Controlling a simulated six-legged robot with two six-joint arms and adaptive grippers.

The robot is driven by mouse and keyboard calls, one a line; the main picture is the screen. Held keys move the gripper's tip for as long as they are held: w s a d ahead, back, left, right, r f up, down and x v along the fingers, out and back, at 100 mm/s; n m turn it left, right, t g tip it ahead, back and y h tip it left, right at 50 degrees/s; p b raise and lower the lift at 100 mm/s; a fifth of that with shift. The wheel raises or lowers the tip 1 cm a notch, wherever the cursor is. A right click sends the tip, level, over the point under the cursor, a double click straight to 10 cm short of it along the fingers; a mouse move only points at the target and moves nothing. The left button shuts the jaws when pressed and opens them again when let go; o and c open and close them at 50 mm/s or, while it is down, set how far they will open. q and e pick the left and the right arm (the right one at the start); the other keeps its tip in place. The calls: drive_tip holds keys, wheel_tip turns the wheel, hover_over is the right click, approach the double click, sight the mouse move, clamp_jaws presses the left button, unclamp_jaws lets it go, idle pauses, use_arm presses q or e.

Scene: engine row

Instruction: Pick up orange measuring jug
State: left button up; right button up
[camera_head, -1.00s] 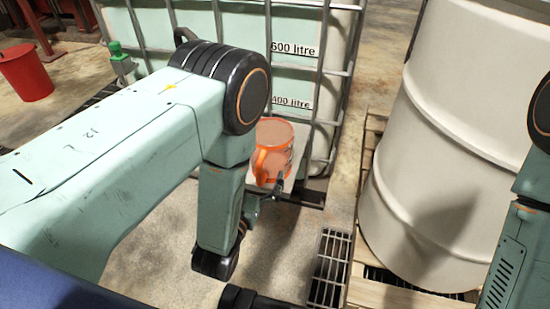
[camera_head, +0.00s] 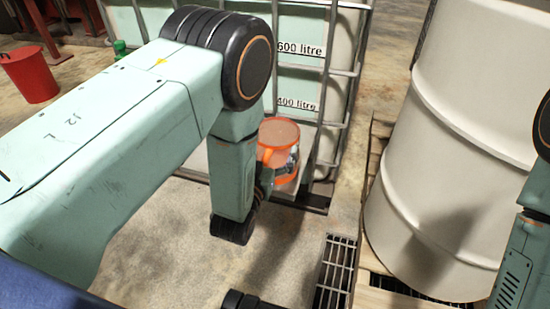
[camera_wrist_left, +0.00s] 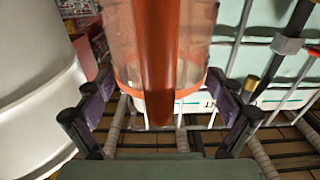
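The orange measuring jug (camera_head: 280,160) stands in front of the caged tank, partly hidden by my left arm. In the left wrist view the jug (camera_wrist_left: 190,50) is clear-walled, with an orange band and an orange handle strip facing the camera. My left gripper (camera_wrist_left: 160,95) is open, with one dark finger on each side of the jug; the finger pads are close to its walls, and contact cannot be told. In the head view the left gripper (camera_head: 280,172) is at the jug, one finger showing across its front.
A caged tank (camera_head: 330,50) with litre labels stands behind the jug. A large pale drum (camera_head: 450,150) stands on a wooden pallet (camera_head: 375,285) to the right. A floor grate (camera_head: 335,275) lies in front. A red bucket (camera_head: 30,75) is far left. Concrete floor (camera_head: 170,250) is clear.

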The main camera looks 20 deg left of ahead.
use_arm(q)
drive_tip(key=c, duration=1.2)
drive_tip(key=shift+c, duration=0.2)
